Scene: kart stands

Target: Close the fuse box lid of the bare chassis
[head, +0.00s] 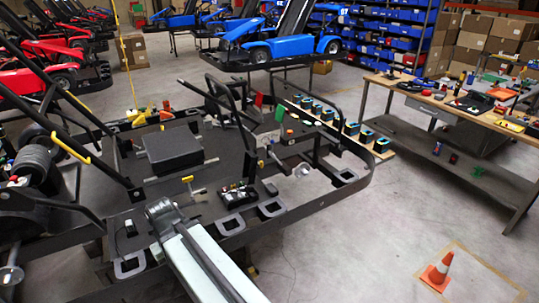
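The bare chassis (330,196) is a dark kart frame with a flat floor, raised on a stand across the middle of the head view. A small black box with coloured bits in its top (238,196) sits near the chassis's front edge and looks like the fuse box. Its inside seems exposed; I cannot clearly make out the lid. My arm (205,262) comes up from the bottom edge, with a dark joint at its far end, left of and nearer than this box. My gripper's fingers do not show.
A large black box (173,150) sits on the chassis floor. Upright black bars (232,108) stand behind. A workbench (440,98) with tools is at the right, and an orange cone (438,271) stands lower right. Open floor lies between. A blue kart (270,42) is behind.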

